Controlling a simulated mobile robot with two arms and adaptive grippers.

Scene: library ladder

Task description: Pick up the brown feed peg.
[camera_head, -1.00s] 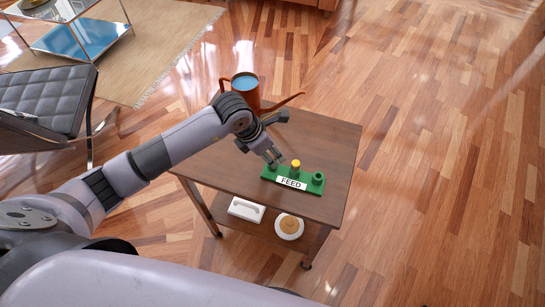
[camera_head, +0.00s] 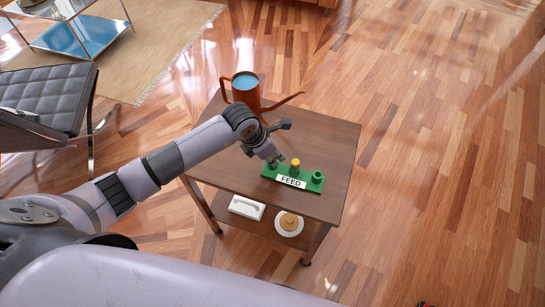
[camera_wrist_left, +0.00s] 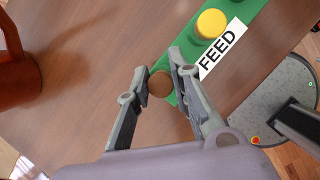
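The brown feed peg (camera_wrist_left: 160,84) shows as a round brown top between the fingers in the left wrist view. It sits at the end of the green block (camera_head: 300,180) labelled FEED, on the wooden table. My left gripper (camera_wrist_left: 162,68) has its fingers apart, one on each side of the peg; I cannot tell whether they touch it. In the head view my left gripper (camera_head: 276,161) is over the left end of the block and hides the brown peg. My right gripper is not in view.
A yellow peg (camera_head: 295,163) stands mid-block, and a green round piece (camera_head: 318,177) is at its right end. A copper watering can (camera_head: 246,92) stands at the table's back left. The lower shelf holds a white box-like item (camera_head: 246,208) and a plate (camera_head: 289,225). The tabletop's right side is clear.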

